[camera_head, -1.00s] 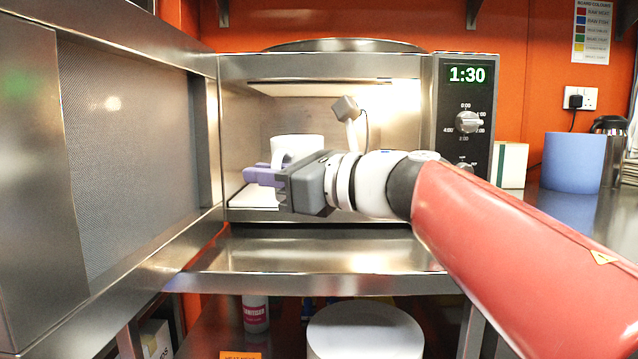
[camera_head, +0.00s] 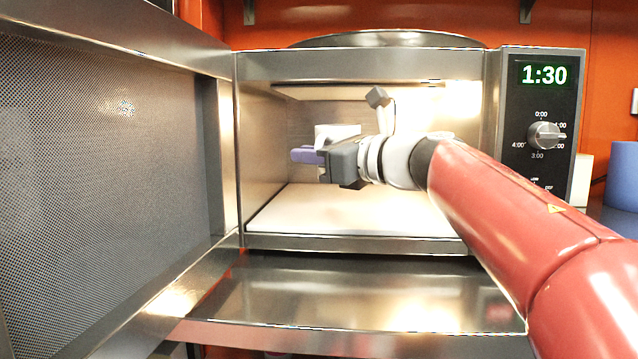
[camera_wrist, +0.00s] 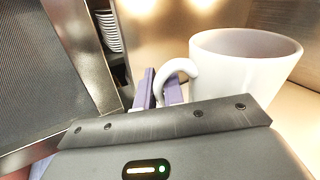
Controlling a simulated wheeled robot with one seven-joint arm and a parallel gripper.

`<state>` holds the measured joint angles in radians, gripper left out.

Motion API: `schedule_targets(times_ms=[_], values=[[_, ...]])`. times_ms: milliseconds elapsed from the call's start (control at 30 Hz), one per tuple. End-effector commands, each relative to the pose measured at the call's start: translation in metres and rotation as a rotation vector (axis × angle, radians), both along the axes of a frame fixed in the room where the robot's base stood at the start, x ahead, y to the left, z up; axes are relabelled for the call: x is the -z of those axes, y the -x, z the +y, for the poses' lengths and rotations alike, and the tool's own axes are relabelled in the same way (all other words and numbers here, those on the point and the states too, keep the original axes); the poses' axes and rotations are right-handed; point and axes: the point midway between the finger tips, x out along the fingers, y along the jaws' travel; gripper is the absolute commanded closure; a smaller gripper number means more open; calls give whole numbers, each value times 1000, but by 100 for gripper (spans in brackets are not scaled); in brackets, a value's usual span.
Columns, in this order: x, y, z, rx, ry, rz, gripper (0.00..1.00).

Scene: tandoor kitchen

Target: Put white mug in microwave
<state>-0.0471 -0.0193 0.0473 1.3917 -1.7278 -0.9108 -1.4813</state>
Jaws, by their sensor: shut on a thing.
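The microwave (camera_head: 365,62) stands with its door (camera_head: 110,120) swung wide open to the left. My gripper (camera_head: 308,156) is inside the cavity, above its pale floor (camera_head: 350,210). The white mug (camera_head: 335,131) shows just behind my gripper in the head view, mostly hidden by it. In the wrist view the mug (camera_wrist: 250,60) looks upright, with its handle toward my purple fingers (camera_wrist: 157,90). The fingers are shut on the handle. I cannot tell whether the mug's base touches anything.
The control panel (camera_head: 545,130) reads 1:30 on the right. A steel shelf (camera_head: 350,290) lies in front of and below the microwave. A blue cylinder (camera_head: 622,175) stands at the far right. The front of the cavity floor is clear.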

Motion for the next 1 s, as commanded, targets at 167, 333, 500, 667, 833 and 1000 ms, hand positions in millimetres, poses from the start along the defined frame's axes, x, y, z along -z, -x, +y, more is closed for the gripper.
schedule_targets(times_ms=[167,333,500,667,833,1000], values=[[-3,-37,-1,1,-2,-1,100],[-3,-59,-2,1,-1,-2,100],[2,-73,-3,1,-1,-2,100],[19,-71,-3,0,-1,-3,100],[29,-71,-3,0,-2,-3,100],[49,-71,-3,1,-2,0,100]])
